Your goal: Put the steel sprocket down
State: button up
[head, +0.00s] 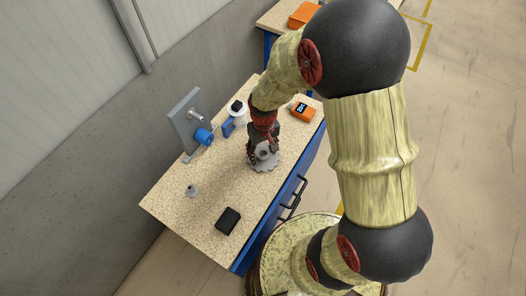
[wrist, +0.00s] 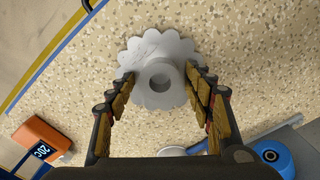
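The steel sprocket (wrist: 153,48) is a pale grey toothed disc with a raised round hub and a central hole. In the wrist view it lies flat-on between the fingertips of my gripper (wrist: 160,75). The fingers stand on either side of the hub and appear closed on it. In the head view my gripper (head: 262,150) points down over the workbench, with the sprocket (head: 266,165) at its tips. The sprocket is at or just above the bench top; I cannot tell whether it touches. My gripper hides part of it.
The speckled workbench (head: 180,207) carries a grey upright plate with a blue part (head: 204,136), a white-and-blue item (head: 236,117), an orange device (head: 303,111), a small grey piece (head: 192,190) and a black block (head: 228,221). Bare bench lies left of the sprocket.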

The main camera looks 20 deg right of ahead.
dwell(0.3)
jog(key=s+r+t+p, duration=0.2)
jog(key=s+r+p, duration=0.15)
jog(key=r, duration=2.05)
jog(key=s+r+t, duration=0.1)
jog(key=s+r, duration=0.2)
jog(key=s+r+t, duration=0.1)
jog(key=s+r, duration=0.2)
jog(key=s, duration=0.1)
jog(key=s+r+t+b, duration=0.1)
jog(key=s+r, duration=0.2)
jog(key=shift+s+r+t, duration=0.3)
jog(key=shift+s+r, duration=0.05)
